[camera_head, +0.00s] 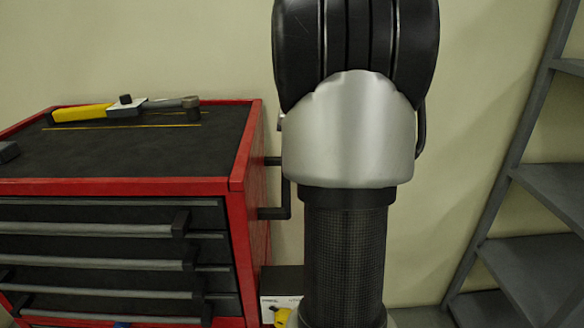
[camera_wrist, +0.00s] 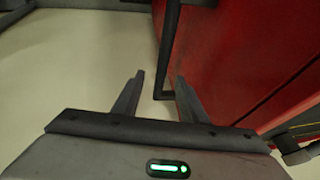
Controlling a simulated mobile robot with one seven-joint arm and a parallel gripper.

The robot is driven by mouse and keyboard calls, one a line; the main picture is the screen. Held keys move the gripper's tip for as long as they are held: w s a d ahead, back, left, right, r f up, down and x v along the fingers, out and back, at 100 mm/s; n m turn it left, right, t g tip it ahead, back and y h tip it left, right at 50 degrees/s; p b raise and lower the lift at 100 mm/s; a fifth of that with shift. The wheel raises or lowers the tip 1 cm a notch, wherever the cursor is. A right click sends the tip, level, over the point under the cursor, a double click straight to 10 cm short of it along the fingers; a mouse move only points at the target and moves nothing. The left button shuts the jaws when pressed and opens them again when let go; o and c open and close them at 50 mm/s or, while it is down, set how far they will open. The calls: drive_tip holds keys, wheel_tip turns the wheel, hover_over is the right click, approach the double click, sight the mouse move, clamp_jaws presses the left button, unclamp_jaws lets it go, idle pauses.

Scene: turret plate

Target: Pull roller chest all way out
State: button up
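The roller chest (camera_head: 240,185) is red with a black top and dark drawers, standing at the left in the head view. Its red side (camera_wrist: 245,50) fills the right of the wrist view. A black bar handle (camera_head: 288,192) sticks out from that side; in the wrist view the handle (camera_wrist: 170,45) runs down toward the gap between my fingers. My gripper (camera_wrist: 158,92) is open and empty, with one finger on each side of the handle's lower end in the picture. I cannot tell if the handle lies between the fingers in depth. In the head view my arm hides the gripper.
A yellow-handled tool (camera_head: 82,113) and a dark block (camera_head: 8,151) lie on the chest top. A box (camera_head: 280,290) shows beside the chest, low down. A grey shelf rack (camera_head: 545,255) stands at the right.

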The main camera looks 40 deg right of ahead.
drive_tip(key=v, duration=0.7)
drive_tip(key=shift+s+r+p, duration=0.3)
drive_tip(key=shift+r+p, duration=0.05)
drive_tip(key=shift+p, duration=0.1)
